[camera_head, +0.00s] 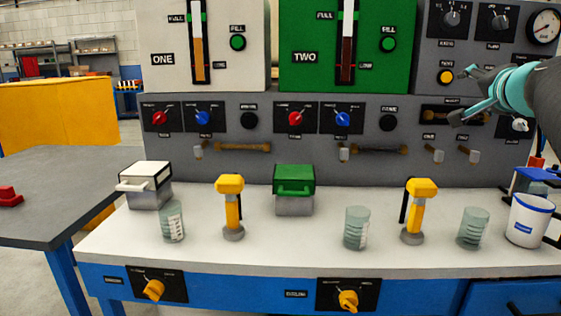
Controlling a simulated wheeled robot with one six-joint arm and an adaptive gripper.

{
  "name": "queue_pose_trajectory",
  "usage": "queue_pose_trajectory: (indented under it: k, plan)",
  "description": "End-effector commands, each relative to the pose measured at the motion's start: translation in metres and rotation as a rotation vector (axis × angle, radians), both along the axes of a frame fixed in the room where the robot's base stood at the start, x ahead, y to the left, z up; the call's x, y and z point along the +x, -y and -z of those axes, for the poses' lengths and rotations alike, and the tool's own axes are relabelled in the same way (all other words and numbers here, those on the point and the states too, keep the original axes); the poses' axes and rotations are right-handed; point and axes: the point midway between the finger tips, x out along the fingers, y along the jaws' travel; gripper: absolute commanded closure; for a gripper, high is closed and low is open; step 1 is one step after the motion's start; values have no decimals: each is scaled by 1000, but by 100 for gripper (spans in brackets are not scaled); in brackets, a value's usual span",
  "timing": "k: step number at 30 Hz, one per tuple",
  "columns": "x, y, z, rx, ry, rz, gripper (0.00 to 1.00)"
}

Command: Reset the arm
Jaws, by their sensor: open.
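My gripper (462,96) is at the upper right, teal and open, with nothing visible between its fingers. It is raised well above the white worktop (330,262), in front of the right part of the grey control panel (230,111). My arm comes in from the right edge. The gripper covers part of the panel there, and I cannot tell from this view whether it touches anything.
On the worktop stand a white-lidded box (146,186), a green-lidded box (294,189), two yellow-headed posts (230,206), (415,209), clear beakers (172,222), (357,229), (473,228) and a white bucket (528,222). A dark table (60,185) is at left.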

Motion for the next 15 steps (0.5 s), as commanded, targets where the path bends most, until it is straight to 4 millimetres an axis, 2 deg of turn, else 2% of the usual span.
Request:
queue_pose_trajectory:
  k: [5, 6, 8, 11, 15]
  plan:
    - [-17, -39, 86, -71, -239, -99, 35]
    - [-24, -50, 108, -90, -301, -128, 35]
    - [-38, -68, 140, -123, -393, -173, 35]
    - [-65, -97, 191, -180, -539, -247, 35]
    - [-115, -134, 258, -277, -738, -357, 35]
